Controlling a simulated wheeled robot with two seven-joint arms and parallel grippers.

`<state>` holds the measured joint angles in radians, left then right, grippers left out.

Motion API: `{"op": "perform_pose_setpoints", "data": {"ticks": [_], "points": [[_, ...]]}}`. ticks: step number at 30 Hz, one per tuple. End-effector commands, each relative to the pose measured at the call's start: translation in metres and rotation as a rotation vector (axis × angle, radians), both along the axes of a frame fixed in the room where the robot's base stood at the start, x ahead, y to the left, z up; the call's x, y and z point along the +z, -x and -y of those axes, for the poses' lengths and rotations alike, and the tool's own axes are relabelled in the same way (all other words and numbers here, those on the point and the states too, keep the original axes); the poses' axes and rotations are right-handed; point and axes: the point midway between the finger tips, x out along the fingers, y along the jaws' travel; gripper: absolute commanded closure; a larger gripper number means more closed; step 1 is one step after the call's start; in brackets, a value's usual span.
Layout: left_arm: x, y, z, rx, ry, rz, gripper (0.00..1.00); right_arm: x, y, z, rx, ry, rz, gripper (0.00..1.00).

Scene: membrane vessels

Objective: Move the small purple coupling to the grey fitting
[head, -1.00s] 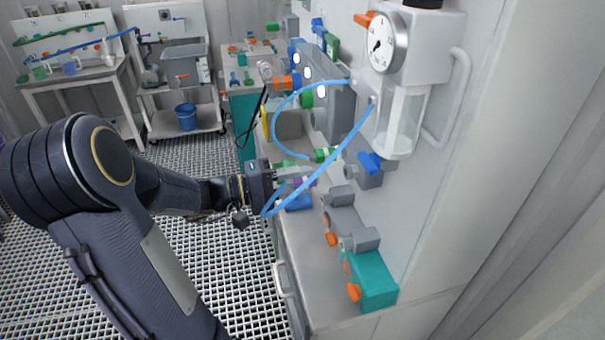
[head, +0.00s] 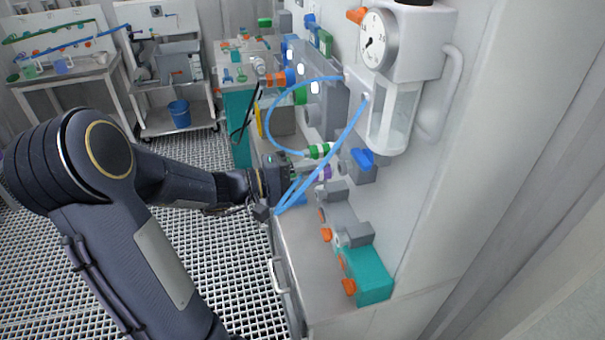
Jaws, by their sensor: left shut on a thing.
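My left gripper (head: 304,173) reaches in from the left, shut on the small purple coupling (head: 324,172). The coupling points right towards the panel, with its end close to a small grey fitting (head: 341,168) at the wall. I cannot tell whether the two touch. A blue hose (head: 338,148) drops from the panel below the gauge, loops below the gripper and runs back up towards the coupling. The jaws are partly hidden by the hose and small in view. My right gripper is not in view.
A green coupling (head: 319,151) with another blue hose sits just above the purple one. A grey valve with a blue handle (head: 362,158) is to the right. Grey blocks (head: 334,191) and a teal box (head: 368,275) lie lower. The near counter (head: 300,250) is clear.

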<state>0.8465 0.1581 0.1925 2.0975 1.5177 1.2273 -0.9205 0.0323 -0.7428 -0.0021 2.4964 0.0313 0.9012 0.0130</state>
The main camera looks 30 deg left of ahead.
Motion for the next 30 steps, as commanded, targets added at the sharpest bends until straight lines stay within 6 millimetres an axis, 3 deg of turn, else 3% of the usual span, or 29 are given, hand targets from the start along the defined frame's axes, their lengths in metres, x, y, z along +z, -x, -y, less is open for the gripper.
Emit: {"op": "perform_pose_setpoints", "data": {"ticks": [9, 30], "points": [[0.0003, -0.0091, 0.0079, 0.0, 0.0, 0.0, 1.0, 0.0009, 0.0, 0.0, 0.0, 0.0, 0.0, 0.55], [-0.0002, -0.009, 0.0078, 0.001, 0.0, 0.0, 1.0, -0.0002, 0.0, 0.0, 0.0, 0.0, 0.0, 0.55]]}}
